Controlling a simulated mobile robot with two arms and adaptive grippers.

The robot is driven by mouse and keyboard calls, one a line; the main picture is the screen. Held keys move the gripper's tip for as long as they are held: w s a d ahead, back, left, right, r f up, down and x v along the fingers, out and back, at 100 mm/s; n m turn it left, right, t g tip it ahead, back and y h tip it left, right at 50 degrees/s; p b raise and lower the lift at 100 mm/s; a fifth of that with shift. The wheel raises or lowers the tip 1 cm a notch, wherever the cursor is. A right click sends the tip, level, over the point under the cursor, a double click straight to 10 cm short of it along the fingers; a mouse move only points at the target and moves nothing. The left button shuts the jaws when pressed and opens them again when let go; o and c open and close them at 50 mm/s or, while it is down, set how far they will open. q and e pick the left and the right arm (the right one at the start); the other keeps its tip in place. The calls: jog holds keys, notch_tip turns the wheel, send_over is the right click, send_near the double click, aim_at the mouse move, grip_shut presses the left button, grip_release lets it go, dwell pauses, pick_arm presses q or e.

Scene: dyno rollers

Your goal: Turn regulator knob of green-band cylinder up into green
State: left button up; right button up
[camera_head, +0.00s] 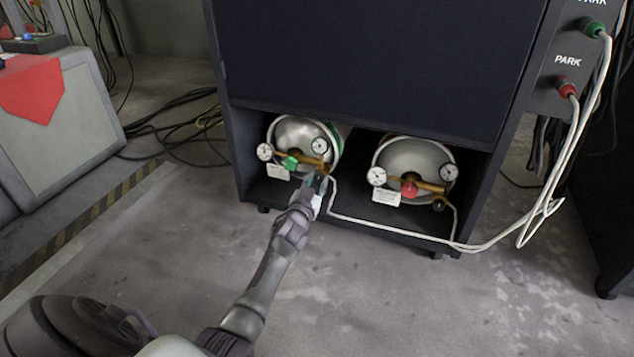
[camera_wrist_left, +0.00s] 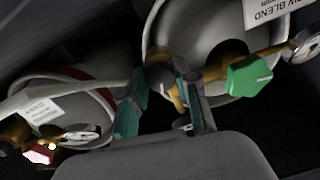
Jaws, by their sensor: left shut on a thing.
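The green-band cylinder (camera_head: 294,132) lies in the left bay of the dark cabinet, with a green band near its right edge. Its brass regulator carries a green valve knob (camera_head: 291,162) and two round gauges. My left gripper (camera_head: 320,184) is at the right end of this regulator. In the left wrist view, the gripper's teal-padded fingers (camera_wrist_left: 162,102) are at the regulator's end, beside the green valve knob (camera_wrist_left: 248,76). The gripper is shut on the regulator knob, which the fingers mostly hide. The needle positions are too small to read. My right gripper is not in view.
A second cylinder (camera_head: 415,160) with a red valve knob (camera_head: 409,189) and a dark regulator knob (camera_head: 438,204) lies in the right bay. A white hose (camera_head: 390,231) runs along the cabinet front. The floor (camera_head: 390,300) ahead is clear.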

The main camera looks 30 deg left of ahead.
pick_arm(q)
grip_shut()
jog(key=m, duration=0.3)
jog(key=shift+m, duration=0.4)
jog(key=m, duration=0.3)
jog(key=shift+m, duration=0.3)
jog(key=m+b, duration=0.1)
jog(key=m, duration=0.3)
jog(key=shift+a+m, duration=0.1)
jog(key=shift+m, duration=0.3)
jog(key=shift+m+h+b, duration=0.3)
jog(key=shift+m+b, duration=0.05)
jog(key=shift+m, duration=1.55)
